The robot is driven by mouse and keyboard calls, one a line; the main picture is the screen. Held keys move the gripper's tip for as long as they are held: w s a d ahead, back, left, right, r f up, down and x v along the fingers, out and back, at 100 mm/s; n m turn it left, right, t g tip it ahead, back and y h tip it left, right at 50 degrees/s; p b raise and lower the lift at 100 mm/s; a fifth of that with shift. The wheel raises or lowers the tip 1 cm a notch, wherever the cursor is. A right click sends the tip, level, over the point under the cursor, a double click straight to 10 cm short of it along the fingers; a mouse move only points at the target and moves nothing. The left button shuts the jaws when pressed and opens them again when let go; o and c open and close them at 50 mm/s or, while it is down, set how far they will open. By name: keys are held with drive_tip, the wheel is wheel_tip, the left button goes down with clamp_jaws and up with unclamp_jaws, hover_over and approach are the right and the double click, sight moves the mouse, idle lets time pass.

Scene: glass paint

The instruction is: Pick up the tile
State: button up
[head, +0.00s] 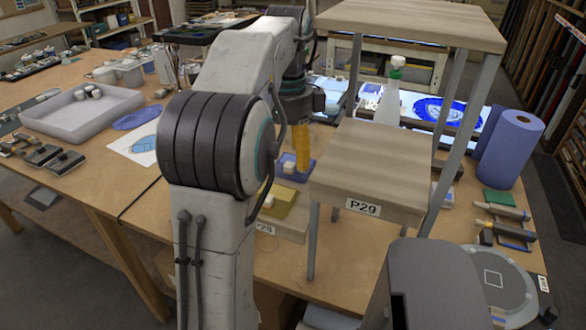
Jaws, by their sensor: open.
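The tile cannot be singled out for certain in the head view. An olive-yellow square piece (280,200) lies on a low pale stand (290,228) behind my arm, with a small white block (269,201) at its left. A blue flat piece (287,174) lies farther back, also with a small white block (288,167). My gripper (302,155) points down beyond my arm, above this part of the table. A yellow upright part shows below its dark wrist. It is open; its fingertips are not clear, and my arm hides part of the area.
A wooden two-level stand marked P29 (370,180) rises close to the right of my gripper. A white spray bottle (389,95) and blue paper roll (510,150) stand behind and right of it. A grey tray (80,115) sits left on the wooden table (125,190).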

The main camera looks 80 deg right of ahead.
sight(288, 166)
drive_tip(key=shift+a+f, duration=0.1)
drive_tip(key=shift+f, duration=1.6)
clamp_jaws()
